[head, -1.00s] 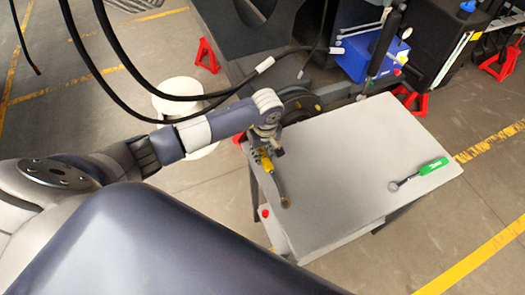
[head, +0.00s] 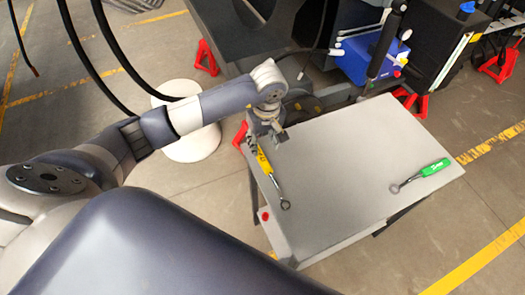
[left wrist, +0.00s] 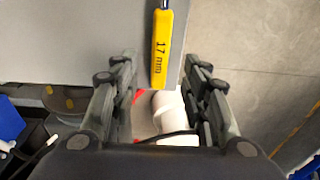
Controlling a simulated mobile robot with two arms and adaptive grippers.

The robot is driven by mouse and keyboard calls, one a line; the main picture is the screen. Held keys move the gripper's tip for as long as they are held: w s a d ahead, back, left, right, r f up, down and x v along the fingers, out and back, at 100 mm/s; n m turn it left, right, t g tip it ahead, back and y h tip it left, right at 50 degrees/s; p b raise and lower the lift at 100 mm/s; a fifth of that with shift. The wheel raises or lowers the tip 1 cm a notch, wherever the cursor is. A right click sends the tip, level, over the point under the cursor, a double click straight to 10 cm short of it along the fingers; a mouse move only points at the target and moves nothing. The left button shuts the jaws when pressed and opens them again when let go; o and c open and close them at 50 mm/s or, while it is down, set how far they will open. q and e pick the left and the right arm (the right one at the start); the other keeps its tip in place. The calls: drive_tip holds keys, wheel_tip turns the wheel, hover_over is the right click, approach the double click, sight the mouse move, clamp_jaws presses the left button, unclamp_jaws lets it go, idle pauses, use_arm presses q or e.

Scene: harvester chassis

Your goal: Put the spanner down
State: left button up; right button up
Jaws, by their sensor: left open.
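The spanner with a yellow handle marked 17 mm (head: 263,159) lies along the left edge of the grey tabletop (head: 345,150), its ring end towards the front. My left gripper (head: 268,138) is open and empty beyond the back end of the handle. In the left wrist view, the yellow handle (left wrist: 162,45) shows between and ahead of the spread fingers of the left gripper (left wrist: 160,68), touching neither. The ring end is cut off in that view. My right gripper is not in view.
A second spanner with a green handle (head: 435,167) lies near the table's right edge. The middle of the tabletop is clear. A white cylinder (head: 192,140) stands on the floor to the left. A blue box (head: 368,58) and red stands (head: 207,57) are behind.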

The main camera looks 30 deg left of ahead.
use_arm(q)
wheel_tip(320, 180, up, 4)
drive_tip(key=shift+s+d+r+b, duration=0.15)
drive_tip(key=shift+r+b, duration=0.1)
drive_tip(key=shift+b, duration=0.05)
idle(0.3)
